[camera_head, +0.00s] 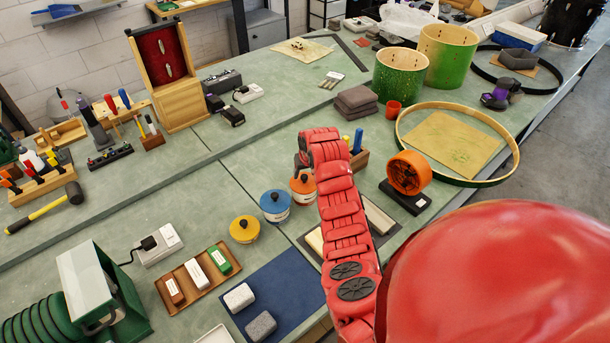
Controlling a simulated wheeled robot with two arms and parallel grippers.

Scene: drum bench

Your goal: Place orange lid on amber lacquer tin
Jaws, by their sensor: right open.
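A tin with an orange lid-like top and dark knob (303,184) stands on the bench, partly hidden behind my right arm. A blue-topped tin (275,206) stands just left of it, upright. A low round yellow-amber piece with a small knob (244,229) sits further left; I cannot tell whether it is a loose lid or a lidded tin. My right gripper (300,171) is open, pointing down at the orange top; its fingertips are small and partly hidden, so contact is unclear. My left gripper is out of view.
A tray of small blocks (188,293) and a blue mat (293,290) lie in front. A wooden block with tools (359,160) and an orange reel on a dark base (408,173) stand right of my arm.

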